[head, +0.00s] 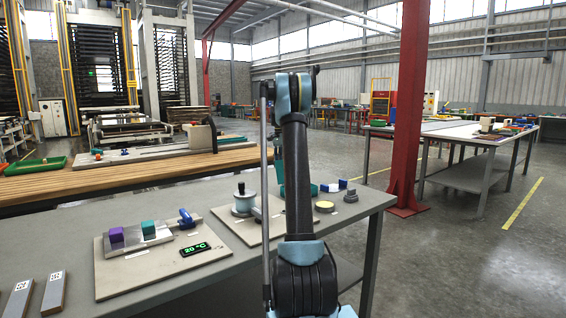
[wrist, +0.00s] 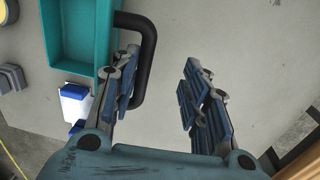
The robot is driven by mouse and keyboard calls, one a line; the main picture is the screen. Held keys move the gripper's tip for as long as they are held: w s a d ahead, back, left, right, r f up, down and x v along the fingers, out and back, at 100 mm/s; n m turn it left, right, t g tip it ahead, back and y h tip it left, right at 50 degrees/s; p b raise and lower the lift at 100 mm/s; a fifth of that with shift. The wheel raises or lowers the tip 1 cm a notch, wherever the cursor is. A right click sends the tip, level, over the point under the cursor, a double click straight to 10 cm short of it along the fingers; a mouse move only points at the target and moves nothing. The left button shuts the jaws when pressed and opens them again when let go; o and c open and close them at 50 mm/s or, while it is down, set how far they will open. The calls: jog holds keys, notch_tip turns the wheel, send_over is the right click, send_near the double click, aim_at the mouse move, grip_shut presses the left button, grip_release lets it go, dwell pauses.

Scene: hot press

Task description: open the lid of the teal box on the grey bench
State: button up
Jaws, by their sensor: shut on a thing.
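The teal box (wrist: 54,35) is at the upper left of the wrist view, with a raised rim around a recessed teal inside. A black bent handle (wrist: 148,42) stands out from its right side. The right finger looks well apart from the bar. In the head view my arm hides most of the teal box (head: 314,189) and my gripper. I cannot tell how far the lid is raised.
The grey bench (head: 228,276) also carries a board (head: 125,279) with purple and teal blocks and a temperature display (head: 195,249). White-and-blue pieces (wrist: 74,104) lie close to the teal box. A red column (head: 408,110) stands beyond the bench on the right.

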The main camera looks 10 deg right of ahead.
jog(key=shift+w+a+r, duration=0.1)
jog(key=shift+w+a, duration=0.1)
jog(key=shift+w, duration=0.2)
jog(key=o, duration=0.3)
jog(key=shift+w, duration=0.7)
jog(key=shift+o, duration=0.9)
notch_tip(320, 180, up, 2)
jog(key=shift+s+d+r, duration=0.1)
jog(key=shift+r, duration=0.15)
jog(key=r, duration=0.3)
jog(key=s+r, duration=0.1)
jog(key=r, duration=0.5)
jog(key=shift+s+r, duration=0.1)
jog(key=shift+s, duration=0.05)
jog(key=c, duration=0.5)
